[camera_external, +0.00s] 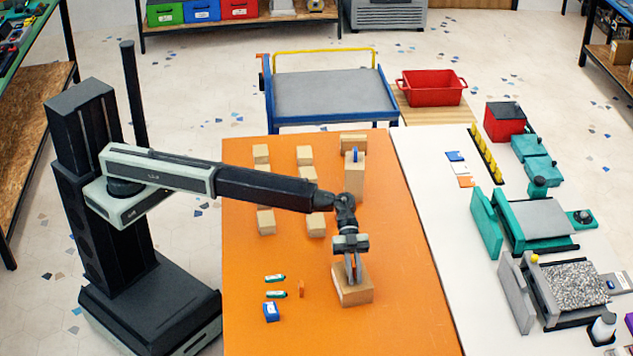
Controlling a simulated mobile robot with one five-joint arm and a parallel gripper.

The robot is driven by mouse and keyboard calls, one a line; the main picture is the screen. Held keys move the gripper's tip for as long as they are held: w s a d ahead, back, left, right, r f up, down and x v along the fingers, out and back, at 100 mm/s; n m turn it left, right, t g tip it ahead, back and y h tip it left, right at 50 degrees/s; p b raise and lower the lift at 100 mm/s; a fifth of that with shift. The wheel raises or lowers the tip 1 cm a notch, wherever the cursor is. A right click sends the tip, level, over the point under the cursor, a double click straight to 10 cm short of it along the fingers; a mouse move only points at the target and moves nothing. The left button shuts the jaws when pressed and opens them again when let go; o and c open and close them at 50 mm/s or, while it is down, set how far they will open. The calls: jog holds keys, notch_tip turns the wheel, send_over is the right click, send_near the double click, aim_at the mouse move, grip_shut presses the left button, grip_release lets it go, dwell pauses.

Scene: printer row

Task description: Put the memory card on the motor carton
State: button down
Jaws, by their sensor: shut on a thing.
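My gripper (353,268) points down at a brown carton (354,293) on the orange table. Its fingertips are at or just above the carton's top; I cannot tell whether they touch it. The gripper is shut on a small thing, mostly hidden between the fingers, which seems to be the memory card. No label shows which carton is the motor carton. Several similar cartons stand behind, among them a tall one (354,185) with a blue thing (354,154) at its top.
The orange table (400,320) also holds two small green-and-white items (276,286), an orange piece (301,289) and a blue box (271,312) left of the gripper. The white table (425,200) at right bears machines and small coloured cards (460,168).

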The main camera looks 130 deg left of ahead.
jog(key=shift+f, duration=0.15)
jog(key=c, duration=1.5)
grip_release()
jog(key=shift+o, duration=0.2)
jog(key=shift+r, duration=0.35)
jog(key=p+v, duration=0.4)
jog(key=v, duration=0.6)
jog(key=shift+s+a+r, duration=0.2)
jog(key=shift+s, duration=0.05)
jog(key=shift+s+a+p, duration=0.3)
jog(key=shift+s+a, duration=0.05)
jog(key=shift+a, duration=0.1)
